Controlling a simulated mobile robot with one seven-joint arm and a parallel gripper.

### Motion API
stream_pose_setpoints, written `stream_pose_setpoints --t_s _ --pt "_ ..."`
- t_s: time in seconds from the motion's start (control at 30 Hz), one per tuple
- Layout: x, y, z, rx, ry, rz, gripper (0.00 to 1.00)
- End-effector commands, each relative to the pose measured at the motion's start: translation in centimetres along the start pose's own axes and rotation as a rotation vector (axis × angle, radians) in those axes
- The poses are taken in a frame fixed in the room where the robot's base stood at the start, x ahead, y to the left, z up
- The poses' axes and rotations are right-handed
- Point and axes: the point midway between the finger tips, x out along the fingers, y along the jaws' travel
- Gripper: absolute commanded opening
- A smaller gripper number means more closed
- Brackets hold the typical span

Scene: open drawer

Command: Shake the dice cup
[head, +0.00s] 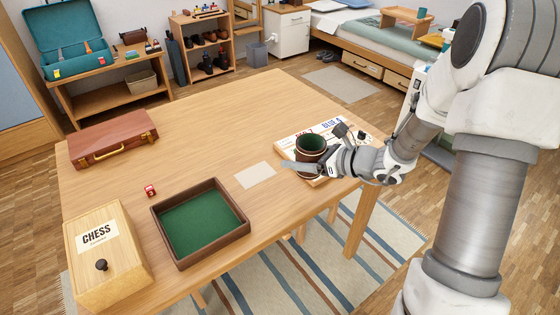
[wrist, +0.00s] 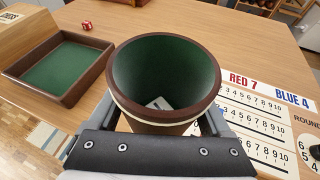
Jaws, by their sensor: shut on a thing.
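The dice cup (head: 311,144) is brown with a green lining and stands roughly upright at the right side of the table, over the score board. My gripper (head: 312,165) is shut on the cup from the side, one finger showing along its near wall. In the wrist view the cup (wrist: 165,65) is mouth up, and a small pale shape (wrist: 158,102) shows at its bottom; I cannot tell what it is. A red die (head: 150,190) lies on the table at left. I cannot tell whether the cup touches the board.
The score board (wrist: 255,115) reads RED 7, BLUE 4. A green-lined tray (head: 245,225) sits at the front, with a chess box (head: 125,255) to its left. A brown case (head: 112,140) lies at the back left. A pale card (head: 255,175) lies between tray and cup. The table's middle is clear.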

Motion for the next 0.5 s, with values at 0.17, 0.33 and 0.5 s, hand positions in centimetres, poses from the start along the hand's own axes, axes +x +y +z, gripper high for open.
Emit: stream_pose_setpoints --t_s 0.17,0.33,0.5 --pt "-2.0 -1.4 0.8 -0.001 -0.001 0.0 0.25" --pt "-3.0 -1.8 1.7 -0.001 -0.001 0.0 0.25" --pt "-3.7 -1.7 3.4 -0.001 -0.001 0.001 0.25"
